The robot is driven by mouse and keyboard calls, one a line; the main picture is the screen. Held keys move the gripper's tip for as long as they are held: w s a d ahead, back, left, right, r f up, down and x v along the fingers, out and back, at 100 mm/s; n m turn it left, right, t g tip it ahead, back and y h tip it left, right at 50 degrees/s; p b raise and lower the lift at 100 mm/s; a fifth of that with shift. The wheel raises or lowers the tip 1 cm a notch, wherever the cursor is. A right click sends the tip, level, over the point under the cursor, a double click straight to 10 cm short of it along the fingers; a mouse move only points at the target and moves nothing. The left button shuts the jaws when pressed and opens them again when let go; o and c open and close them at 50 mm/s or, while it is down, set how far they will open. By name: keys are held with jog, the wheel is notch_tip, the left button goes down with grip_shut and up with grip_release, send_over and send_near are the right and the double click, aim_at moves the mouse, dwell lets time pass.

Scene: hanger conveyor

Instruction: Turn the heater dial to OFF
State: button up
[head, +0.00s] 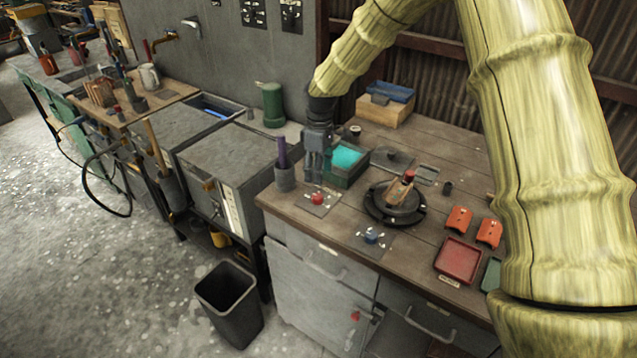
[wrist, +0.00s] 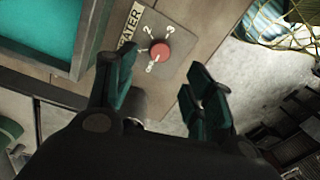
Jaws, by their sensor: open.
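The heater dial is a small red knob (wrist: 158,52) on a grey plate marked HEATER with numbers, seen in the wrist view just beyond and between my fingers. In the head view the red dial (head: 317,198) sits on its plate near the left front of the wooden bench. My gripper (wrist: 163,90) is open, with dark green finger pads on either side and nothing between them. In the head view my gripper (head: 314,170) points down above and just behind the dial, apart from it. The dial's exact setting is too small to tell.
A purple-handled tool stands in a dark cup (head: 285,178) left of the dial. A teal-filled tray (head: 345,160) is behind it. A blue dial (head: 371,235) and a round black burner (head: 394,203) lie to the right. A red tray (head: 459,260) sits farther right.

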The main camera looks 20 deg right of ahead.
notch_tip(320, 180, up, 3)
jog(key=shift+d+r, duration=0.1)
dwell(0.4)
